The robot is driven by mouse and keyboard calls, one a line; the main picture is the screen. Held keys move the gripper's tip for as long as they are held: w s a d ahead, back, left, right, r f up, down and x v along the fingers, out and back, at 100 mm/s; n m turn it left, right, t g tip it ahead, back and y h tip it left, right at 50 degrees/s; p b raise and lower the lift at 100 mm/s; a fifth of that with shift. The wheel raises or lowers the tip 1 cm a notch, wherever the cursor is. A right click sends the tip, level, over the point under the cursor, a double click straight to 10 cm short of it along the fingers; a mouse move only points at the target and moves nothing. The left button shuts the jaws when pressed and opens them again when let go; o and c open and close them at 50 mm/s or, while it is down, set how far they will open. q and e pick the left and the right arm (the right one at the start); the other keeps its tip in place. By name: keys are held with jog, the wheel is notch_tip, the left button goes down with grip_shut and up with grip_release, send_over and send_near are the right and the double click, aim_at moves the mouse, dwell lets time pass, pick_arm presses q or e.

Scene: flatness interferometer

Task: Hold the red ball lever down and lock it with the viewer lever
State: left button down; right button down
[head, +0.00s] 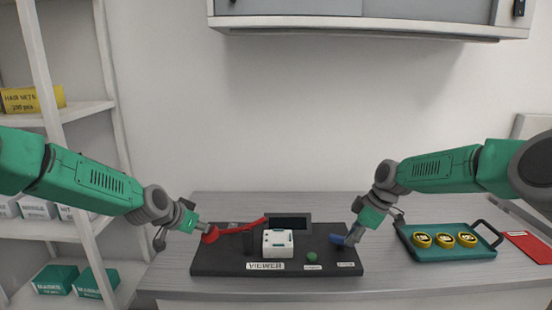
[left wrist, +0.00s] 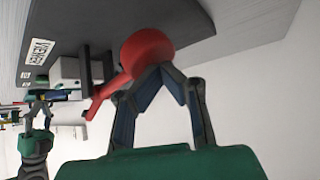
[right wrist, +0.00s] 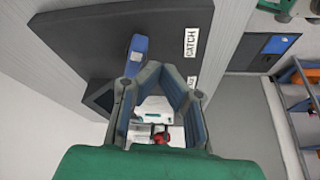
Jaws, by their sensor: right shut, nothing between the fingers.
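The red lever (head: 238,229) rises from the black base (head: 215,266) and ends in a red ball (head: 210,235); the ball also shows in the left wrist view (left wrist: 145,48). My left gripper (head: 203,228) has its fingertips together against the ball, which lies beyond them. A blue lever (head: 338,239) stands at the right end of the base, beside a CATCH label in the right wrist view (right wrist: 191,42). My right gripper (head: 352,236) is shut and empty, close beside the blue lever; contact is unclear. A VIEWER label (head: 265,266) lies before the white box (head: 278,243).
A dark screen (head: 290,223) stands behind the white box. A green knob (head: 311,256) sits right of the box. A teal tray (head: 440,254) with yellow round pieces and a red card (head: 528,246) lie to the right. A wall cabinet (head: 360,25) hangs above.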

pick_arm(q)
jog(key=shift+s, duration=0.1)
pick_arm(e)
jog(key=shift+f, duration=1.3)
pick_arm(q)
jog(key=shift+f, duration=0.1)
pick_arm(e)
jog(key=shift+w+d, duration=0.2)
jog(key=shift+d, duration=0.05)
notch_tip(320, 180, up, 7)
dwell(0.3)
